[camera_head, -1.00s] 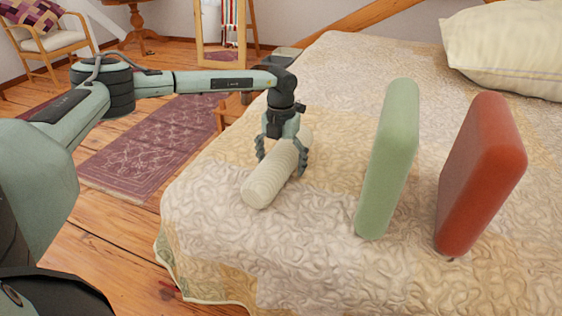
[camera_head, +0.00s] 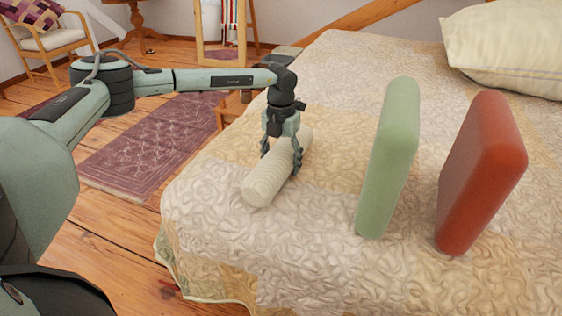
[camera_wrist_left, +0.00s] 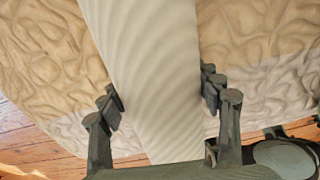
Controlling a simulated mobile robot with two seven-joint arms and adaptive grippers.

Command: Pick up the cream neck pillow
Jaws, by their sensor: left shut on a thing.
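The cream neck pillow (camera_head: 265,184) is a ribbed cylinder lying on the quilted bed (camera_head: 310,255) near its left edge. My left gripper (camera_head: 283,160) reaches down over the pillow's far half, with one finger on each side, and is shut on it. In the left wrist view the pillow (camera_wrist_left: 150,75) runs between the two fingers of my left gripper (camera_wrist_left: 163,100). The pillow appears to rest on the quilt. My right gripper is not in view.
A green block-shaped cushion (camera_head: 388,160) and a red one (camera_head: 482,175) stand upright to the right of the pillow. A large cream pillow (camera_head: 510,50) lies at the back right. A purple rug (camera_head: 150,150) lies on the wooden floor left of the bed.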

